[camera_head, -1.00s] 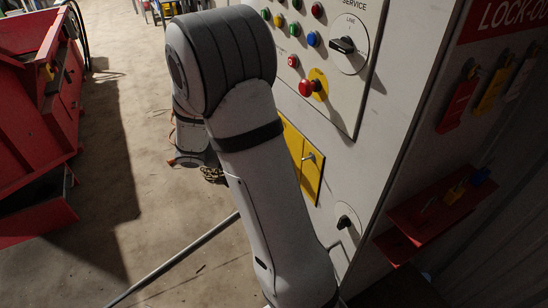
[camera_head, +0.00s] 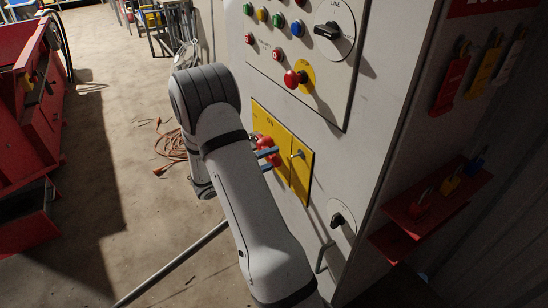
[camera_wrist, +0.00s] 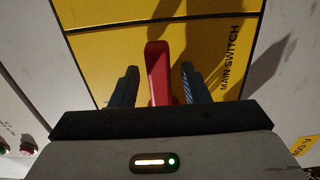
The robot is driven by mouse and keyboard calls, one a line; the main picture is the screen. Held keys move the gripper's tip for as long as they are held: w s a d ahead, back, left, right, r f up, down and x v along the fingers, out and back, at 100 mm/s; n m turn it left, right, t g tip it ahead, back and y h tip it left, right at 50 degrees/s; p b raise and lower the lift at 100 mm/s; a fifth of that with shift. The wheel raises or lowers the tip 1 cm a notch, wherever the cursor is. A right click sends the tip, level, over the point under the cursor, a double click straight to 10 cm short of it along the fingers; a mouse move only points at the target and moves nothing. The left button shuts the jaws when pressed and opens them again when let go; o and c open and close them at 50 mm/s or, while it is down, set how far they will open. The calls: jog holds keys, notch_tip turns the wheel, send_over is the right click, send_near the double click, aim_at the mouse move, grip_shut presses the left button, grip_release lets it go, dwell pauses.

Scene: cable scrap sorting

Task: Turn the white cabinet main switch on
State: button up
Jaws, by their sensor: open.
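The white cabinet (camera_head: 372,110) stands at the right of the head view, with a yellow switch panel (camera_head: 298,176) on its front. In the wrist view the yellow panel (camera_wrist: 100,60) is lettered "MAIN SWITCH" and carries a red handle (camera_wrist: 158,75), which points up in that picture. My gripper (camera_wrist: 159,68) is open, with one finger on each side of the handle and a visible gap to each. In the head view the red handle (camera_head: 265,142) shows beside my gripper (camera_head: 268,155); my arm hides part of this area.
Above the panel are coloured buttons, a red knob on yellow (camera_head: 293,78) and a black rotary switch (camera_head: 328,31). A red lock shelf (camera_head: 425,212) is on the cabinet's side. An orange cable (camera_head: 172,145) lies on the floor. Red machinery (camera_head: 35,120) stands left.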

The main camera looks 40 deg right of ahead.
jog(key=shift+d, duration=0.4)
jog(key=shift+c, duration=0.4)
grip_shut()
